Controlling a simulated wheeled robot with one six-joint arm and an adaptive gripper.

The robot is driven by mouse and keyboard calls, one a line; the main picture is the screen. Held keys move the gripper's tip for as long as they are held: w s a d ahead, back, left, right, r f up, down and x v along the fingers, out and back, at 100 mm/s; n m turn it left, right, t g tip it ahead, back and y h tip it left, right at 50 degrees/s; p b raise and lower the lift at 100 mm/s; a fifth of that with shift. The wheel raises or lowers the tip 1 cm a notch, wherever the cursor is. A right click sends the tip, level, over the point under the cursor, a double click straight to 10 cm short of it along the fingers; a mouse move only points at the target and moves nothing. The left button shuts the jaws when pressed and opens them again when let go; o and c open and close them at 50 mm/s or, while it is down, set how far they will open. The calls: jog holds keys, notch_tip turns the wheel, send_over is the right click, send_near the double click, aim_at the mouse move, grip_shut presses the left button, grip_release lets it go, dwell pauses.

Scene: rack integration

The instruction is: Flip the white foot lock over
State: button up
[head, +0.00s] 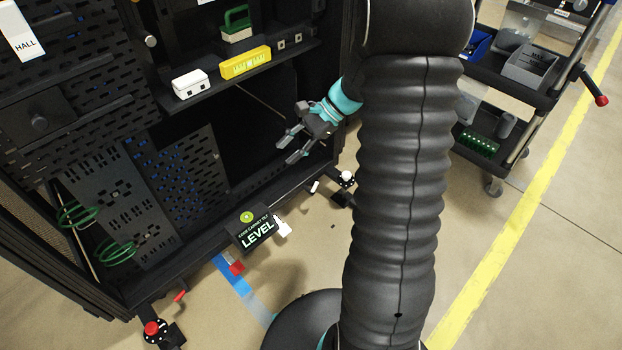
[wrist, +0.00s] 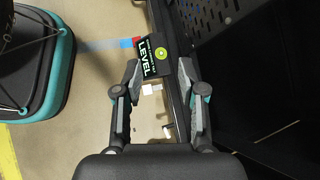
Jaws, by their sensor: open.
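A white tab (head: 283,228), which looks like the white foot lock, sits beside the LEVEL sign at the cabinet's bottom front edge. It also shows in the wrist view (wrist: 152,89), between my fingers in the picture. A smaller white lever (head: 314,186) and a white knob (head: 347,175) on a black foot are farther right; I cannot tell whether they belong to the lock. My gripper (head: 290,147) is open and empty, in front of the cabinet opening and above the floor, apart from the tab. In the wrist view its fingers (wrist: 158,68) are spread, pointing toward the sign.
The black LEVEL sign (head: 254,229) stands close beside the tab. Red parts (head: 237,267) and a red knob (head: 152,328) mark the left end. A shelf with a yellow block (head: 245,63) is above. A cart (head: 510,70) stands right; floor between is clear.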

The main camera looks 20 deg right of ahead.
jog(key=w+d+f+m+t+y, duration=0.2)
jog(key=w+d+f+m+t, duration=0.25)
jog(key=f, duration=0.45)
jog(key=w+d+f+m+t+y, duration=0.1)
jog(key=w+d+f+m+y, duration=0.15)
jog(key=d+f+m, duration=0.5)
jog(key=m+t+h, duration=0.4)
jog(key=m+t, duration=0.4)
jog(key=m, duration=0.1)
send_near(315, 188)
jog(key=x, duration=1)
jog(key=shift+w+d+r, duration=0.15)
jog(key=shift+w+d, duration=0.1)
jog(key=shift+w, duration=0.15)
grip_shut()
